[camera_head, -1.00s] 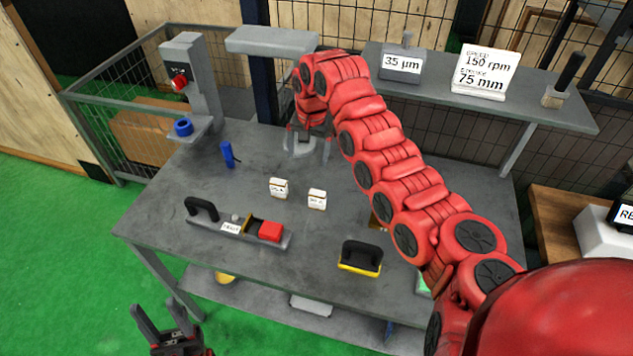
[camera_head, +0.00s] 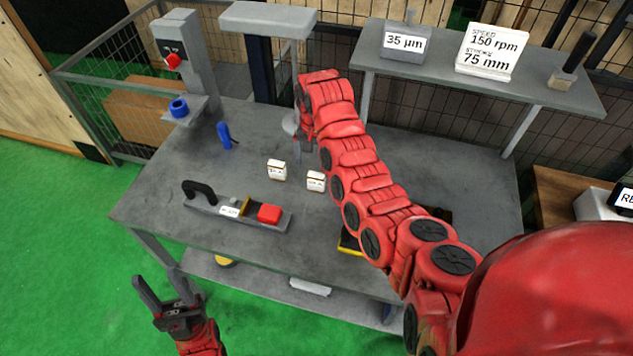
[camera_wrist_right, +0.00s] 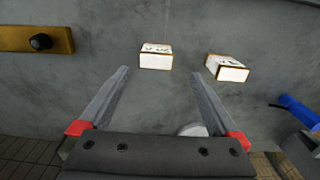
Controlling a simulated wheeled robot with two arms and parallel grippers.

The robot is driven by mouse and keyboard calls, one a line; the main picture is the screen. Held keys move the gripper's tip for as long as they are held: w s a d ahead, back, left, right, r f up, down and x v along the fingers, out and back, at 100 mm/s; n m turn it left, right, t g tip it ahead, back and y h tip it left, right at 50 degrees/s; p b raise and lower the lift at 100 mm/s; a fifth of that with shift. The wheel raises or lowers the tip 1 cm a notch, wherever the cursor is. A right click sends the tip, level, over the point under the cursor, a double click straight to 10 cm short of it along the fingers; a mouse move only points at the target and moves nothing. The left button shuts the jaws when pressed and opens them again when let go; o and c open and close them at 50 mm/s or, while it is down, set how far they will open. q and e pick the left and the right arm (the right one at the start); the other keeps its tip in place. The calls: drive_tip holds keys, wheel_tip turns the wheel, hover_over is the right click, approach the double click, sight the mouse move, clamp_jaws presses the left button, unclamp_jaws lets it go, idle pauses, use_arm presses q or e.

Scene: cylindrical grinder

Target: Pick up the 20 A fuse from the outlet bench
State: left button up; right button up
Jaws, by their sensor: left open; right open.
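Two small white box-shaped fuses with brown edges stand on the grey bench (camera_head: 165,215). The left one (camera_head: 277,170) and the right one (camera_head: 316,181) are a short gap apart; their labels are too small to read. In the right wrist view they show in swapped order, the near-centre fuse (camera_wrist_right: 156,56) and the tilted-looking one (camera_wrist_right: 227,68). My right gripper (camera_wrist_right: 160,71) is open and empty, its fingers pointing toward the near-centre fuse, apart from both. In the head view my red right arm mostly hides it. My left gripper (camera_head: 158,278) is open and empty, beyond the bench's front edge.
A grey tray with black handle and red block (camera_head: 268,213) lies at the front. A blue object (camera_head: 224,134) stands at the back left, near the red-button post (camera_head: 182,60). A raised shelf (camera_head: 480,80) with signs spans the back. My right arm covers a yellow item.

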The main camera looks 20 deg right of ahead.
sight(317, 175)
drive_tip(key=shift+f, duration=0.5)
drive_tip(key=shift+f+p, duration=0.2)
drive_tip(key=shift+p, duration=0.25)
drive_tip(key=shift+s+d+f+p, duration=0.1)
drive_tip(key=shift+s+f+p, duration=0.15)
drive_tip(key=shift+f+p, duration=0.3)
drive_tip(key=shift+s+f+p, duration=0.25)
drive_tip(key=shift+f+p, duration=0.15)
drive_tip(key=shift+p, duration=0.2)
wheel_tip(317, 175, down, 2)
drive_tip(key=shift+f, duration=0.1)
drive_tip(key=shift+w+f, duration=0.15)
drive_tip(key=shift+f, duration=0.2)
drive_tip(key=c, duration=1.5)
